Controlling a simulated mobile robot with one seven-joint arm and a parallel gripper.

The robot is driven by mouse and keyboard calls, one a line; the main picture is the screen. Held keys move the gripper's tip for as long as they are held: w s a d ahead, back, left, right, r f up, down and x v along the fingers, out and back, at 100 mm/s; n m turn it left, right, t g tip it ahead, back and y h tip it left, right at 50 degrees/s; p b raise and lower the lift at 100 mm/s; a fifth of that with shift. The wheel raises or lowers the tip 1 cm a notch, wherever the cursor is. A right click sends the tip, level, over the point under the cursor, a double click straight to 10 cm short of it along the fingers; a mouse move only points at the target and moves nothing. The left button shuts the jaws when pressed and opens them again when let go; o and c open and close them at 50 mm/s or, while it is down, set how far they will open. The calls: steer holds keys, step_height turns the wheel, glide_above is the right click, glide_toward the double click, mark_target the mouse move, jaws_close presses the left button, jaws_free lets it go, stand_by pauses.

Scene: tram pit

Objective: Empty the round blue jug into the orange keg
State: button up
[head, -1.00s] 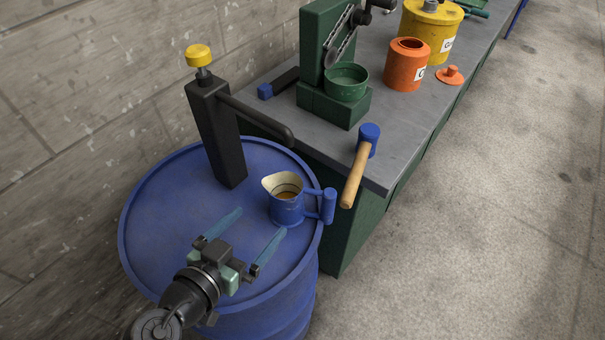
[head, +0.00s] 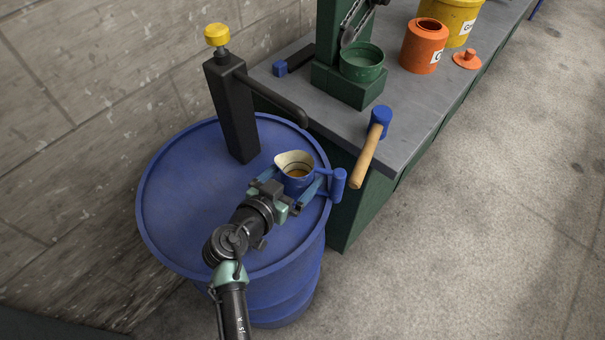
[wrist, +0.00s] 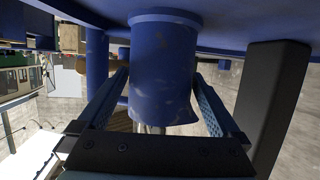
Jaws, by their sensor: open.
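The round blue jug (head: 294,174) stands upright on the blue drum top, its cream-lined mouth showing some amber-brown contents and its handle (head: 339,184) to the right. My gripper (head: 290,188) is open at the jug, with one finger on each side of its body. In the wrist view the jug (wrist: 163,70) appears upside down between the two fingers (wrist: 163,95), which look apart from its sides. The orange keg (head: 423,47) stands on the bench with its top open. Its orange lid (head: 467,59) lies beside it on the bench.
The blue drum (head: 185,205) carries a black pump post (head: 232,115) with a yellow knob and a spout above the drum. A blue-headed mallet (head: 372,145) overhangs the bench edge near the jug. A green press (head: 360,65) and yellow container (head: 452,18) stand on the bench.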

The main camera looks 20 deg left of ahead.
steer(key=shift+x, duration=0.8)
jaws_close()
step_height(320, 180, up, 10)
steer(key=shift+r, duration=0.1)
stand_by(0.3)
steer(key=shift+c, duration=1.2)
jaws_free()
jaws_close()
